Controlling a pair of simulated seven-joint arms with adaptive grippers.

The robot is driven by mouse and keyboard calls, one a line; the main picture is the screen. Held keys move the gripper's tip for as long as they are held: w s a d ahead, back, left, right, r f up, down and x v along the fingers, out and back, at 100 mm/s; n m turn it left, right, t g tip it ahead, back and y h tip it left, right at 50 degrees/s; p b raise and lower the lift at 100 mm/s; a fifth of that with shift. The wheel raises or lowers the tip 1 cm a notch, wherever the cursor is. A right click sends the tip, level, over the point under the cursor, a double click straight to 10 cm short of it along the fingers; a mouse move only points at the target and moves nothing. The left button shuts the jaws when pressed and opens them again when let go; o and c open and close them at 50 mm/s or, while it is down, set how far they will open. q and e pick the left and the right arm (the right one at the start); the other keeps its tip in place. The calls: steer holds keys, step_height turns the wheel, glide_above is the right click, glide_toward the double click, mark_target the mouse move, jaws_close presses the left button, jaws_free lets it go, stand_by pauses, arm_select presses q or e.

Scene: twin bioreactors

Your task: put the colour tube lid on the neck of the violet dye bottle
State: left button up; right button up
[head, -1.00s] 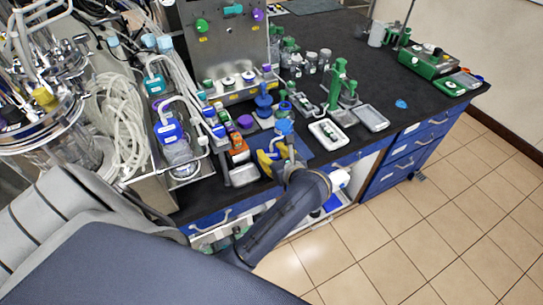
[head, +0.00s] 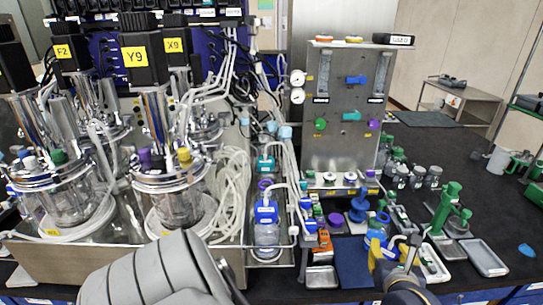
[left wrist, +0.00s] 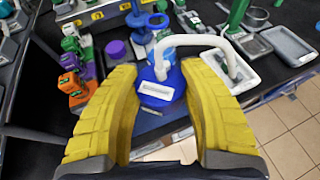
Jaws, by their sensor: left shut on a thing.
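My left gripper (head: 388,258) has yellow fingers and stands over the front edge of the bench. In the left wrist view its fingers (left wrist: 160,100) are closed around a blue lid (left wrist: 160,86) with a white label patch and a white bent tube arching right. Much of the lid is hidden in the head view, where its white tube (head: 401,239) shows. A violet ring (head: 265,184), seemingly the violet dye bottle's neck, shows between the teal-lidded and blue-lidded bottles, well left of and behind the gripper. Its body is mostly hidden. My right gripper is not in view.
The blue-lidded bottle (head: 266,214) and teal-lidded bottle (head: 265,162) stand close to the violet ring, with white tubes nearby. A steel panel (head: 340,120) rises behind. Small coloured parts (head: 320,236) and a green stand (head: 447,208) flank the gripper. A blue mat (head: 352,262) lies bare.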

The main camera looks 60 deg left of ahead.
arm_select(q)
steer(key=shift+m+t+h, duration=0.4)
steer(key=shift+m+h, duration=0.1)
steer(key=w+r, duration=0.1)
steer(key=r, duration=0.2)
steer(key=w+r, duration=0.1)
steer(key=r, duration=0.1)
steer(key=shift+w+d+r, duration=0.3)
steer(key=shift+d, duration=0.1)
steer(key=w+a+r+n+g+y, duration=0.2)
steer(key=w+a+r+n+y, duration=0.1)
steer(key=a+r, duration=0.75)
step_height(320, 180, up, 16)
steer(key=n+g, duration=1.5)
steer(key=g, duration=0.2)
glide_above(266, 181)
steer(key=d, duration=0.1)
steer(key=f, duration=2)
steer(key=shift+s+d+f, duration=0.15)
steer(key=shift+s+d, duration=0.1)
steer(key=shift+s, duration=0.15)
steer(key=shift+f, duration=0.15)
steer(key=o, duration=1.1)
